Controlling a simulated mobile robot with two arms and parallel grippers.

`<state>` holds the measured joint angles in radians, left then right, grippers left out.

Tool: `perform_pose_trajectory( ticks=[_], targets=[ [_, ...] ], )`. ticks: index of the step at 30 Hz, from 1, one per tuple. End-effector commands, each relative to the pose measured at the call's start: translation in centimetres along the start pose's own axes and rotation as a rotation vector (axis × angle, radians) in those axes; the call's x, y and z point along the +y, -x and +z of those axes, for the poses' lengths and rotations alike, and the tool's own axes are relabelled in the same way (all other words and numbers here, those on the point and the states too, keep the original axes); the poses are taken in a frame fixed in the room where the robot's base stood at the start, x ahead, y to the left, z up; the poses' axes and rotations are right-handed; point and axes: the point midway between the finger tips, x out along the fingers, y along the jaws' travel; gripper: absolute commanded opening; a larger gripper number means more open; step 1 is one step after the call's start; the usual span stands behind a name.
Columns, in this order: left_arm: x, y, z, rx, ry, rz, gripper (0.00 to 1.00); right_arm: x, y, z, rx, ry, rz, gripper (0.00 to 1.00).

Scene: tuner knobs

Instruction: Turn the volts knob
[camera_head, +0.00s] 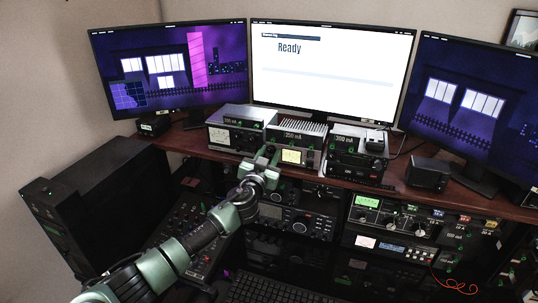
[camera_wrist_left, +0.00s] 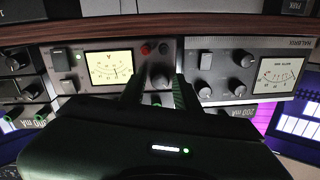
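My left gripper (camera_head: 264,160) is at the left front of the middle desktop unit (camera_head: 304,139), which has a lit cream meter (camera_head: 291,156). In the left wrist view, which is upside down, the two dark fingers of my left gripper (camera_wrist_left: 157,88) stand apart, one on each side of a dark round knob (camera_wrist_left: 160,76). The knob is beside the lit meter (camera_wrist_left: 109,69); I cannot tell whether the fingers touch it. No volts label is readable, so I cannot tell whether this is the volts knob. My right gripper is out of view.
A silver unit with a white meter (camera_head: 219,136) stands close on the left, and a black unit (camera_head: 357,168) on the right. Three monitors stand behind; the middle one (camera_head: 332,65) reads "Ready". More radio gear (camera_head: 297,220) fills the rack below the wooden shelf (camera_head: 445,196).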

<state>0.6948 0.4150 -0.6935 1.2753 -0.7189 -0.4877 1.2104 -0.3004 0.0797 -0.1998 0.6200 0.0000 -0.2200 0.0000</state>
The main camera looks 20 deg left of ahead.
Motion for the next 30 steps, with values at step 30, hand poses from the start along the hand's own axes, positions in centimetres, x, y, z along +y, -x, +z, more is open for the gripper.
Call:
perform_pose_trajectory(
  ticks=[30],
  targets=[
    [0.0, 0.1, 0.3, 0.024, -0.439, -0.005, 0.0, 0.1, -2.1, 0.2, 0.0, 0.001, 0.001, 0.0]
  ],
)
